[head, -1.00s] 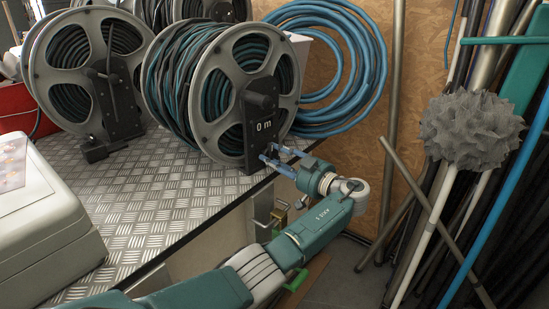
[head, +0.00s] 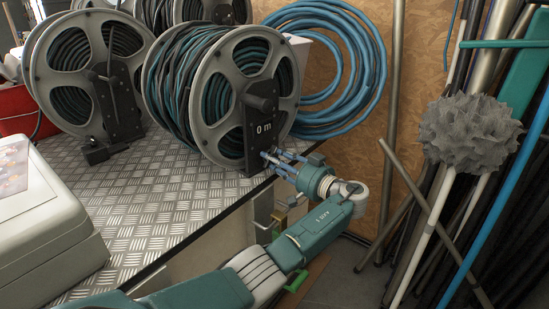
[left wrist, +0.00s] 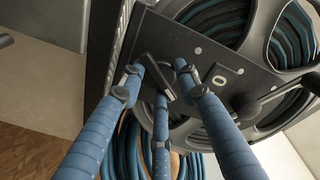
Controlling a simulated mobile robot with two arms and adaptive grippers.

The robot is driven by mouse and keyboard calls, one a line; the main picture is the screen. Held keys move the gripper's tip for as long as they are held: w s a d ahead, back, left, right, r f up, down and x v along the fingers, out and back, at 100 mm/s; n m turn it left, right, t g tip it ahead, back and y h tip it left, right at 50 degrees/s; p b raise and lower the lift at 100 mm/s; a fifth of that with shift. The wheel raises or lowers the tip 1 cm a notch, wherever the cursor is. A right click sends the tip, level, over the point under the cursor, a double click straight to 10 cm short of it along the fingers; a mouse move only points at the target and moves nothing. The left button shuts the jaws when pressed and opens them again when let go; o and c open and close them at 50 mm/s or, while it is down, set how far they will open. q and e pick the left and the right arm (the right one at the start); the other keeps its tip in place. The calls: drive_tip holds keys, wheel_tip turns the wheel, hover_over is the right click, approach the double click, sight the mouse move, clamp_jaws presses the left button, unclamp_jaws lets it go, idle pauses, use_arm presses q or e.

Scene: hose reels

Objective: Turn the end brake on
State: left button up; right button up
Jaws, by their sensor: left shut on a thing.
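The end hose reel (head: 230,75) has grey side discs, dark and teal hose, and a black plate (head: 258,142) marked "0 m". It stands at the bench's right corner. My left gripper (head: 270,158) is at the lower right of this plate. In the left wrist view its blue fingers (left wrist: 157,82) are drawn in around a small dark brake lever (left wrist: 160,74) on the plate (left wrist: 205,55). The gripper is shut on this lever. The lever's exact angle is hard to read, and in the head view the fingers hide it. My right gripper is not in view.
A second reel (head: 85,70) stands to the left on the metal bench (head: 160,200). A pale case (head: 40,225) lies at the front left. A blue hose coil (head: 370,60) hangs behind. Poles and a grey duster (head: 468,130) stand at the right.

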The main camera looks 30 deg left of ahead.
use_arm(q)
drive_tip(key=m+p, duration=0.1)
drive_tip(key=m, duration=0.1)
drive_tip(key=m+p, duration=0.1)
drive_tip(key=m, duration=0.1)
drive_tip(key=shift+s+f+m, duration=0.15)
drive_tip(key=shift+m, duration=0.25)
drive_tip(key=m+p, duration=0.2)
drive_tip(key=m, duration=0.3)
drive_tip(key=shift+f+m, duration=0.15)
drive_tip(key=shift+m, duration=0.45)
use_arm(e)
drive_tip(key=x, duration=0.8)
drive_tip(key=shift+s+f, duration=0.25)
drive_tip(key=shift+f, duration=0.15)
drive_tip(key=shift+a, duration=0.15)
use_arm(q)
drive_tip(key=o, duration=0.9)
drive_tip(key=shift+c, duration=0.2)
drive_tip(key=shift+o, duration=1.3)
drive_tip(key=shift+r, duration=0.2)
drive_tip(key=v, duration=1.2)
drive_tip(key=shift+p, duration=0.3)
